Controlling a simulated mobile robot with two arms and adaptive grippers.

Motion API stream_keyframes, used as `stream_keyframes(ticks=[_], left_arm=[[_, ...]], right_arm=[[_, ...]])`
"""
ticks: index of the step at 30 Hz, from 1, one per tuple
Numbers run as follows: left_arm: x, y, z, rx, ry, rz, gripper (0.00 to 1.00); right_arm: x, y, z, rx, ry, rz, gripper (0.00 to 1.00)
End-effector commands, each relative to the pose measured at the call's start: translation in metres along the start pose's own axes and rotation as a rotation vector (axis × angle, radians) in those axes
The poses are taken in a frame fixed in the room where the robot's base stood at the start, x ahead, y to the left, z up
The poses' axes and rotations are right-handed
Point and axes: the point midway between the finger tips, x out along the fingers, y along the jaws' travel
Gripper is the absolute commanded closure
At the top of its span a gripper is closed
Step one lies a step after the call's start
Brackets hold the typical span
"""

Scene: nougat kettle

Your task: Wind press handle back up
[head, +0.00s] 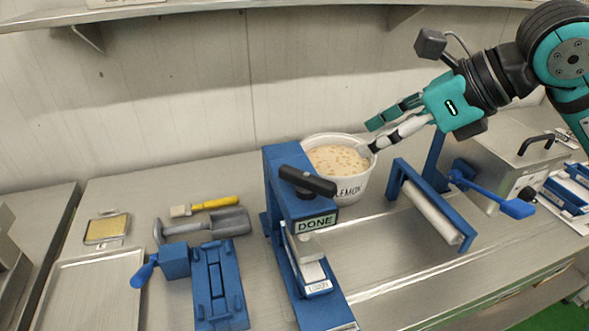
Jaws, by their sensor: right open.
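The press (286,212) is a blue frame in the middle of the bench, with a "DONE" label on its front. Its black handle (307,182) lies across the top, slanting down to the right. A light plate sits low inside the frame, above a small labelled base. My right gripper (370,137) comes in from the upper right, open and empty. Its fingertips are over the right rim of a white tub (351,188), behind and to the right of the press handle, apart from the handle. Whether a finger touches the tub rim, I cannot tell. My left gripper is out of view.
The tub, lettered "LEMON", holds a pale speckled mass. A blue roller frame (402,178) and a lidded steel box (505,170) stand to the right. A blue cranked device (217,290), scoop (222,223) and yellow-handled brush (208,205) lie left. A shelf hangs above.

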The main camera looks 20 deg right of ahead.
Motion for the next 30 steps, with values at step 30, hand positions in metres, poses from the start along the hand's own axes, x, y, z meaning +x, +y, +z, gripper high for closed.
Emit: stream_keyframes(ticks=[30], left_arm=[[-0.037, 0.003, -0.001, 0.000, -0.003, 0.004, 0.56]], right_arm=[[0.159, -0.011, -0.006, 0.001, 0.020, -0.030, 0.56]])
